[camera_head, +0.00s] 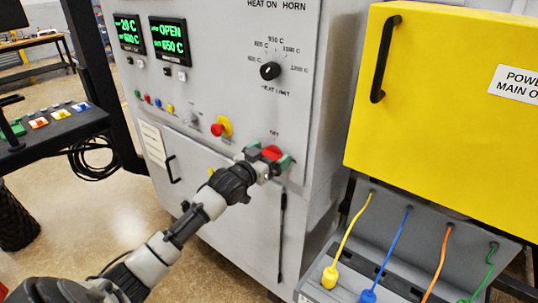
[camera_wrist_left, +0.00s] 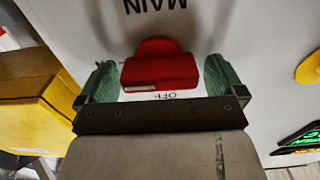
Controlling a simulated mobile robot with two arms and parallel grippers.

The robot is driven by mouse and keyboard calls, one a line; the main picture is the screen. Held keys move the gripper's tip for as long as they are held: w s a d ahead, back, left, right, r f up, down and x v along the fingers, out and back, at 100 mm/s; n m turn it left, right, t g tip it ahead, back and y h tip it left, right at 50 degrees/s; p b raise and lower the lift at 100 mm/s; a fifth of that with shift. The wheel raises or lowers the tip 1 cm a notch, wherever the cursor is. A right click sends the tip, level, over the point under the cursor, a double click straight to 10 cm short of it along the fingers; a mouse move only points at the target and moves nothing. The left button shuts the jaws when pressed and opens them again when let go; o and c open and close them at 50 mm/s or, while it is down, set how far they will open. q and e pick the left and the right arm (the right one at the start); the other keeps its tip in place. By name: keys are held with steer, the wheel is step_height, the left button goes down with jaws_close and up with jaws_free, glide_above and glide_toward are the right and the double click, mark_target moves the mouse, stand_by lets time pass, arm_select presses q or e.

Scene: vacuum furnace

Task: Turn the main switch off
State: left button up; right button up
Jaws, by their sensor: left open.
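The main switch (camera_head: 271,153) is a red handle on the grey furnace panel, under a small label reading OFF. In the left wrist view the red switch (camera_wrist_left: 160,68) lies between the two green fingers, with a MAIN label and an OFF label, both upside down, on either side of it. My left gripper (camera_head: 268,160) is at the switch, its fingers apart on both sides of the handle. A small gap shows on each side in the wrist view. In the head view the gripper hides part of the switch. My right gripper does not show.
A red emergency button on a yellow base (camera_head: 221,127) and a heat-limit knob (camera_head: 270,71) are on the same panel. A yellow power box (camera_head: 440,100) stands at the right, above a panel with coloured cables (camera_head: 347,240). A black control desk (camera_head: 50,130) is at the left.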

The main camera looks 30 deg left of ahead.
arm_select(q)
steer(key=shift+c, duration=0.5)
steer(key=c, duration=0.7)
steer(key=shift+c, duration=0.6)
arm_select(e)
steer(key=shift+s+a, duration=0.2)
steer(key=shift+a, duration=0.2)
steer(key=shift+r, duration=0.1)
arm_select(q)
steer(key=n+p, duration=0.1)
steer(key=n, duration=0.2)
steer(key=shift+a+n, duration=0.1)
steer(key=shift+n, duration=0.2)
steer(key=n+p, duration=0.1)
steer(key=n, duration=0.3)
steer(key=shift+a+n, duration=0.15)
steer(key=shift+n, duration=0.15)
steer(key=n+p, duration=0.1)
steer(key=n, duration=0.4)
steer(key=shift+a+f, duration=0.1)
steer(key=shift+f, duration=0.05)
steer(key=shift+f+n+p, duration=0.15)
steer(key=shift+n+p, duration=0.3)
steer(key=shift+n, duration=1.85)
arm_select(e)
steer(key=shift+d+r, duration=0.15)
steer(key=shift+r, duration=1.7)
